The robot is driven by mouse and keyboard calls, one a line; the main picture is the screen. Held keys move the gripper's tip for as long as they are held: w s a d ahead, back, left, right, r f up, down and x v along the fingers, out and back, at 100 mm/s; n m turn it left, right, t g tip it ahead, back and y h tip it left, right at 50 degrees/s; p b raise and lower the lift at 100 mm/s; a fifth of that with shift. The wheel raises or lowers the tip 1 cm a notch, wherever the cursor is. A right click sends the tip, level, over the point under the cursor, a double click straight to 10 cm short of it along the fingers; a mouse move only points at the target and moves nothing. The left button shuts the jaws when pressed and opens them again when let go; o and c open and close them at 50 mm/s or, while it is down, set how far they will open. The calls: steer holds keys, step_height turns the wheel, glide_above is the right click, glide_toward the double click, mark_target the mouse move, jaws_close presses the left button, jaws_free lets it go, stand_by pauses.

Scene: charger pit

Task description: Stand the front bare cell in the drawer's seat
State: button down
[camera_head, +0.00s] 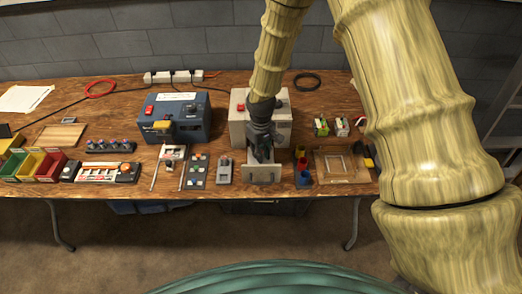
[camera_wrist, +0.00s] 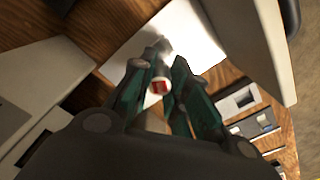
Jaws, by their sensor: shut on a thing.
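My gripper (camera_head: 262,157) is in front of the cream charger box (camera_head: 239,130), above its pulled-out drawer (camera_head: 262,175). In the wrist view, my gripper (camera_wrist: 160,88) has its teal fingers shut on a small pale cell (camera_wrist: 158,86) with a red mark on its end. A grey rounded shape shows just beyond the cell; I cannot tell whether it is part of the cell. A bright white surface (camera_wrist: 200,45) lies beyond the fingers, apparently the drawer floor. The seat is hidden, and I cannot tell whether the cell touches it.
A blue charger box (camera_head: 176,121) stands to the left. Grey switch boxes (camera_head: 224,171) are close left of the drawer. Red and blue cups (camera_head: 303,177) and a wooden tray (camera_head: 326,178) are close right. Small blocks (camera_head: 320,127) stand behind the tray. Coloured bins (camera_head: 47,167) are far left.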

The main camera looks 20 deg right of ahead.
steer(key=shift+f, duration=0.85)
stand_by(1.5)
steer(key=c, duration=1.3)
jaws_free()
steer(key=shift+r, duration=0.15)
steer(key=shift+r+p, duration=2.45)
steer(key=shift+r, duration=0.95)
